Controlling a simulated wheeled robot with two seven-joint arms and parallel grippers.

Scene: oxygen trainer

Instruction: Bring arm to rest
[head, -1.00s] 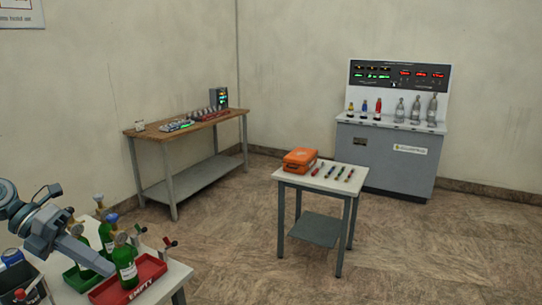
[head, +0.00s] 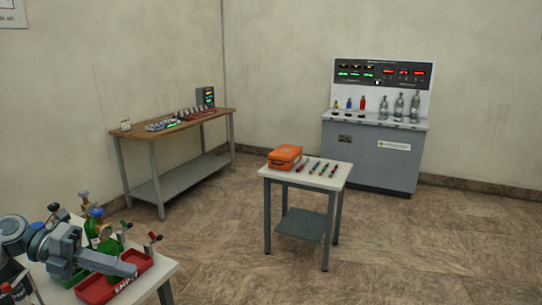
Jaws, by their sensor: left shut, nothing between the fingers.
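My left arm comes in at the lower left of the head view. Its gripper (head: 112,264) is shut and empty, and it hangs over the near table in front of the green cylinders. One green cylinder (head: 108,246) with a grey valve top stands partly behind the gripper at the red tray marked EMPTY (head: 141,283). Another green cylinder (head: 92,232) with a blue top stands behind it, by the green tray (head: 70,281). The gripper hides parts of the cylinders and trays. My right gripper is not in view.
A small table (head: 303,177) with an orange case (head: 285,156) and several pen-like items stands in the middle. A workbench (head: 160,136) is along the left wall. A grey console (head: 368,155) with cylinders on top stands at the back. Floor on the right is clear.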

